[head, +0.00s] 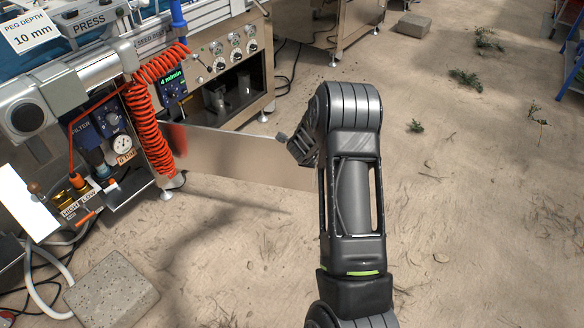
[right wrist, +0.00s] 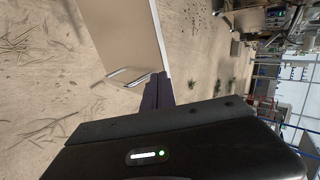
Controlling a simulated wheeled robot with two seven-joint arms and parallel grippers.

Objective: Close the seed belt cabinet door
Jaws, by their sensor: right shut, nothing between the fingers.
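The seed belt cabinet door (head: 235,157) is a flat metal panel standing open, jutting out to the right from the front of the machine. Its cabinet (head: 262,75) has a dark opening below a row of knobs. My right gripper (head: 282,138) is shut and empty at the door's free, right-hand end. In the right wrist view the door (right wrist: 125,30) shows as a tan panel with a pale edge and a bar handle (right wrist: 127,76). The gripper's dark fingers (right wrist: 157,92) are close to that edge; I cannot tell whether they touch. My left gripper is not in view.
A coiled orange hose (head: 155,95) hangs left of the door, near a gauge (head: 122,142) and valves. A concrete block (head: 110,290) lies on the sandy floor at lower left. The floor in front of the door is clear. Small plants (head: 465,79) lie to the right.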

